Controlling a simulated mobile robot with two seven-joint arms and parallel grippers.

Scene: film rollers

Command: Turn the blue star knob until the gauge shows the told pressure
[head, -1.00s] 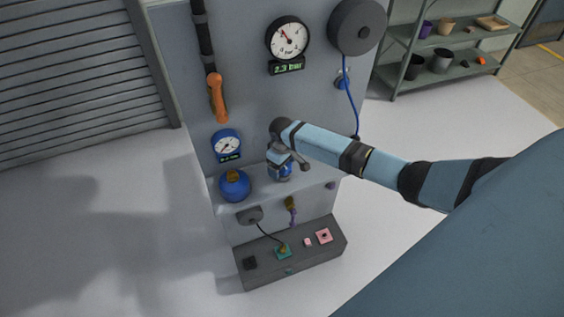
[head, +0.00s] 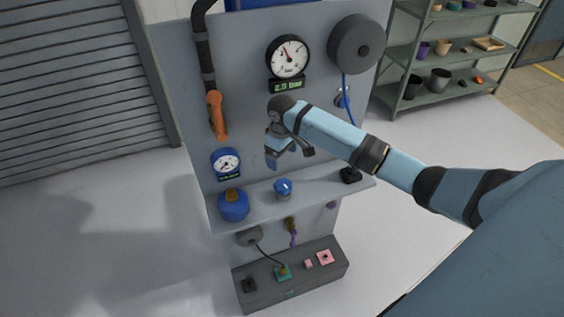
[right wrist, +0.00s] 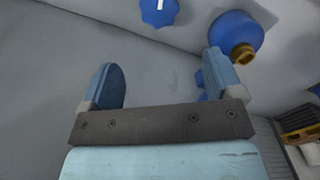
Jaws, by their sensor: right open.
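The blue star knob (head: 283,187) sits on the grey ledge of the panel. It also shows at the top edge of the right wrist view (right wrist: 160,10), with a white mark on it. My right gripper (head: 273,160) is open and empty, above and apart from the knob; its two fingers show spread in the right wrist view (right wrist: 163,82). The round white gauge (head: 288,56) with a black rim is high on the panel, its needle pointing up and slightly left. Its green readout (head: 287,85) looks like 2.3 bar, but is blurred. My left gripper is out of view.
A blue round vessel with a brass top (head: 233,205) stands left of the knob, below a small blue gauge (head: 226,162). An orange handle (head: 217,115) hangs on the left. A black knob (head: 350,175) is at the ledge's right. A grey box (head: 290,280) lies below.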

